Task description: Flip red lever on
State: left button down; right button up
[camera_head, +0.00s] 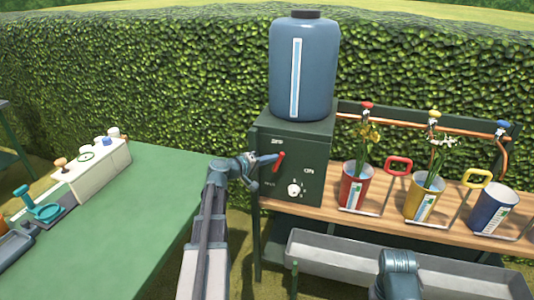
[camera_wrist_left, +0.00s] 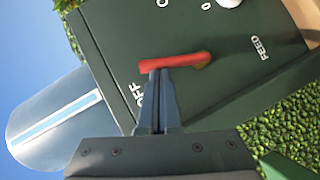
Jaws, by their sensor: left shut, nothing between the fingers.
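My right gripper is not seen; only part of my right arm shows.
A white knob (camera_head: 294,190) is low on the box, and a blue tank (camera_head: 303,70) stands on top. Red (camera_head: 355,188), yellow (camera_head: 420,206) and blue (camera_head: 490,212) buckets stand to the right on a wooden shelf. A grey trough (camera_head: 330,256) is below. A green table (camera_head: 130,215) is at left.

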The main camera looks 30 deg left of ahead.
pick_arm(q)
jog(key=d+f+m+g+y+p, duration=0.1)
jog(key=d+m+y, duration=0.1)
jog(key=w+d+f+m+g+y+p, duration=0.1)
jog(key=d+m+y, duration=0.1)
jog(key=d+f+m+g+y, duration=0.1)
jog(key=d+m+y, duration=0.1)
jog(key=m, duration=0.1)
jog(key=shift+w+d+f+g+y+p, duration=0.2)
jog(key=shift+w+f+g+y+p, duration=0.1)
jog(key=shift+y+p, duration=0.1)
dwell(0.3)
jog(key=shift+d, duration=0.1)
jog(key=shift+s, duration=0.1)
dwell(0.6)
jog(key=p+v, duration=0.5)
jog(key=v, duration=0.4)
jog(key=shift+s+d+r, duration=0.25)
jog(key=shift+s+d, duration=0.05)
jog(key=shift+d, duration=0.05)
